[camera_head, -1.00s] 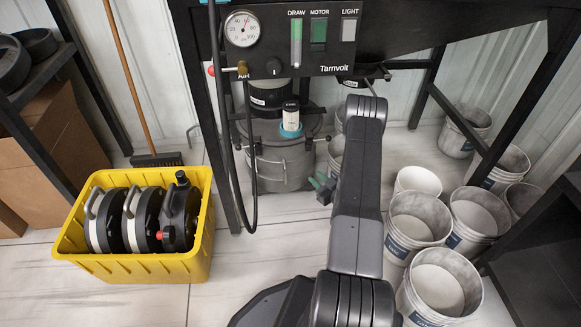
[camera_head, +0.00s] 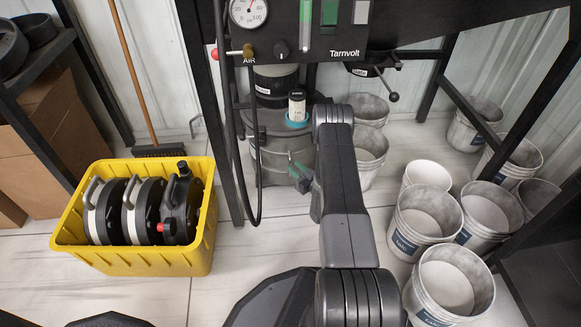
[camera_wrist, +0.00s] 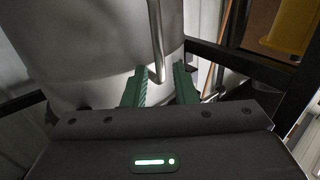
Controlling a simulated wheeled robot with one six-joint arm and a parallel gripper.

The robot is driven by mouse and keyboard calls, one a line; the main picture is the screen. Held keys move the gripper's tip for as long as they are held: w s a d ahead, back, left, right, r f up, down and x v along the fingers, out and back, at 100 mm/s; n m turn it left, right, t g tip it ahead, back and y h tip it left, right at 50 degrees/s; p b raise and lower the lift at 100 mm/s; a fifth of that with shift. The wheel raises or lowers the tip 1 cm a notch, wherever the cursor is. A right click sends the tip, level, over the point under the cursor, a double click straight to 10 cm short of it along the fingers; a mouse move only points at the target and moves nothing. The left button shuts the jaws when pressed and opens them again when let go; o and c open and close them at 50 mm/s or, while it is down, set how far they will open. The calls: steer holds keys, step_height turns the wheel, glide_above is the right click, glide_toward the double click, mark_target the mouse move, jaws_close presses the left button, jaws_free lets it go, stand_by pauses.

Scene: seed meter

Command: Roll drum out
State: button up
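The grey metal drum (camera_head: 272,160) stands on the floor under the black Tarnvolt machine frame. Its wall fills the upper left of the wrist view (camera_wrist: 60,50). A thin metal handle bar (camera_wrist: 154,35) runs down the drum's side, its lower end in the gap between my green fingers. My gripper (camera_head: 298,175) is at the drum's front right side; in the wrist view its fingers (camera_wrist: 160,88) are apart, one on each side of the bar. Whether either finger touches the bar cannot be told. My arm hides the drum's right side.
A yellow crate (camera_head: 140,262) with several round black-and-white units stands left. Several grey buckets (camera_head: 425,215) stand right. A black frame leg (camera_head: 212,120) and hanging hose (camera_head: 257,190) are left of the drum. A white-labelled bottle (camera_head: 297,103) sits above the drum. Floor between crate and arm is clear.

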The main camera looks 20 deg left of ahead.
mark_target(290, 164)
steer(key=shift+b+x, duration=0.35)
steer(key=shift+x, duration=1.4)
jaws_close()
